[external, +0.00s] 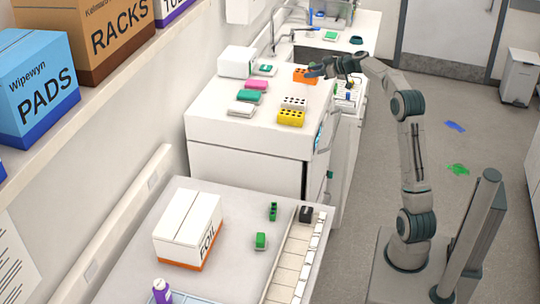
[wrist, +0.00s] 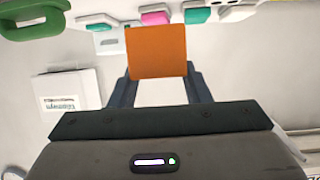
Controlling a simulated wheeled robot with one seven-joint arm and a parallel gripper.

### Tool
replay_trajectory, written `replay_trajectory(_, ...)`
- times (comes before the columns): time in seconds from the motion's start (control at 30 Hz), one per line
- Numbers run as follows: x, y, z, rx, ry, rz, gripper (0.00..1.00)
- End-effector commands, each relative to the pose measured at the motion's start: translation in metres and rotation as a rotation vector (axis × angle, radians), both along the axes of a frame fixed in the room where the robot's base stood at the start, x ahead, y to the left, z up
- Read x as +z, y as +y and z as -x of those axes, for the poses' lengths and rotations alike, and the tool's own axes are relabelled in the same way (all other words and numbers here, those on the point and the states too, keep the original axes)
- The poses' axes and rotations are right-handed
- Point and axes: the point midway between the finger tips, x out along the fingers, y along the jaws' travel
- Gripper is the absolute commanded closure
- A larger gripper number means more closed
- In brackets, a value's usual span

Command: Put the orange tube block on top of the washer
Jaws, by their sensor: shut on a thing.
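The orange tube block (external: 300,76) is at the far end of the white washer's top (external: 225,115) in the external view. In the wrist view the orange block (wrist: 157,52) fills the space between the two fingers. My gripper (external: 314,72) is shut on the block, and my arm reaches in from the right. I cannot tell whether the block touches the surface below it or hangs just above it. The block's far side is hidden.
A yellow tube block (external: 291,118), a white tube block (external: 293,102), and pink (external: 257,85) and green (external: 250,97) items lie on the same top. A white box (external: 237,62) stands at its back left. Bare surface shows at the front left. A sink (external: 318,44) lies behind.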

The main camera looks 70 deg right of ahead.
Motion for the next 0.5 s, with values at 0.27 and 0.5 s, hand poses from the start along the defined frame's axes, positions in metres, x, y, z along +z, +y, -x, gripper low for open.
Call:
replay_trajectory(0.27,0.019,-0.031,0.071,0.12,-0.001,0.002,0.87)
replay_trajectory(0.5,0.026,-0.036,0.094,0.17,0.0,-0.001,0.87)
